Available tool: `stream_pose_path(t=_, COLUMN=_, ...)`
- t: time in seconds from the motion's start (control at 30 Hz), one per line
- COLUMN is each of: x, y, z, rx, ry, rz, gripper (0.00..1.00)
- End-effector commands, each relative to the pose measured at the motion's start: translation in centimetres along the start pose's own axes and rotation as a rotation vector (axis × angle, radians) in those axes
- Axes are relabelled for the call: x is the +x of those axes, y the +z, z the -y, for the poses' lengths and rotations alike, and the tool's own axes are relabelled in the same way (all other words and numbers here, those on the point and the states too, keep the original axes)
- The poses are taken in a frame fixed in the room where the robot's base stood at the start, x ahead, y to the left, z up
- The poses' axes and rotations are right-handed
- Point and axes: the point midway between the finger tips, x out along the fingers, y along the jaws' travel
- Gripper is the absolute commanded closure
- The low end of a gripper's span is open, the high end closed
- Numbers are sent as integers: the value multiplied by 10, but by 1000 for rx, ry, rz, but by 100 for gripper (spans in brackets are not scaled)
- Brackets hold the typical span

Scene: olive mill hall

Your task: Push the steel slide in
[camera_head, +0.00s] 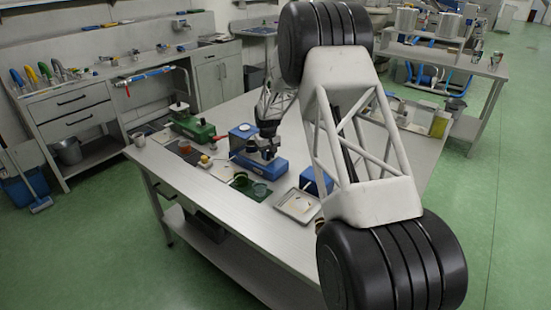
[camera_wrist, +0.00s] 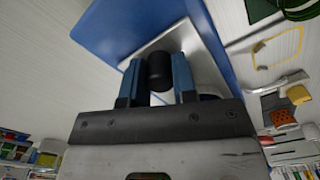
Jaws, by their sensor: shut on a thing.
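In the wrist view my gripper (camera_wrist: 158,82) has its two blue fingers closed on either side of a black knob (camera_wrist: 161,68). The knob stands by a flat steel slide (camera_wrist: 178,37), which lies over a blue body (camera_wrist: 112,22). How far the slide is in cannot be told. In the head view my gripper (camera_head: 268,148) is above a blue device (camera_head: 266,166) on the steel table (camera_head: 215,188). The slide is not clearly visible there because my gripper and wrist cover it.
A blue box (camera_head: 242,132) stands behind the device. Green round items (camera_head: 258,190) lie in front of it, and a steel tray (camera_head: 298,206) is to the right. A green machine (camera_head: 192,124) and a cup (camera_head: 139,140) stand to the left. The table's front strip is bare.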

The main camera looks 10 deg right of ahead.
Motion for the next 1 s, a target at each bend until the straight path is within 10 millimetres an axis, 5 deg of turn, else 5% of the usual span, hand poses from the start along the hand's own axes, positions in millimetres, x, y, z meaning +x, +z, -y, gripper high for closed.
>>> stream_pose_path(t=0.27, x=-1, y=-2, z=0, rx=1, ry=1, rz=-2, gripper=100)
stream_pose_path(t=0.3, x=-1, y=-2, z=0, rx=1, ry=1, rz=-2, gripper=71)
stream_pose_path(t=0.47, x=-1, y=-1, z=0, rx=1, ry=0, rz=-1, gripper=48)
stream_pose_path(t=1.0, x=-13, y=-2, z=0, rx=1, ry=1, rz=-2, gripper=48)
